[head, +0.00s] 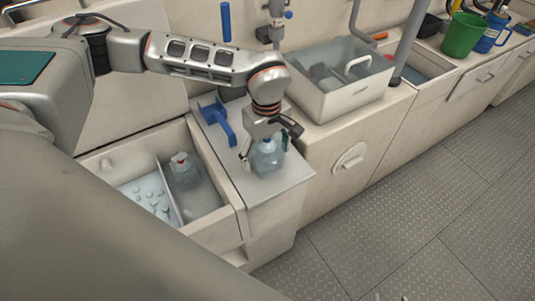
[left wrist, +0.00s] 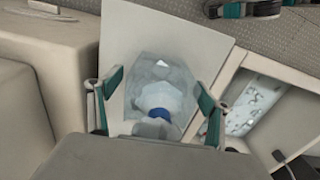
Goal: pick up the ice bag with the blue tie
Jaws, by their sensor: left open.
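The ice bag with the blue tie (head: 267,160) is a clear, pale bag standing on the light counter top beside the open bin. In the left wrist view its clear body (left wrist: 158,75) and blue tie (left wrist: 160,114) show plainly. My left gripper (head: 268,150) is over this bag, pointing down, with its fingers apart on either side. In the left wrist view the open left gripper (left wrist: 158,95) has one green-padded finger to each side of the bag, and I see no clear grip on it.
An open bin (head: 236,222) left of the counter holds loose ice and another bag with a red tie (head: 183,168). A blue scoop-like tool (head: 219,121) lies just behind the bag. A grey-white tub (head: 350,100) stands to the right. The patterned floor (head: 420,200) is clear.

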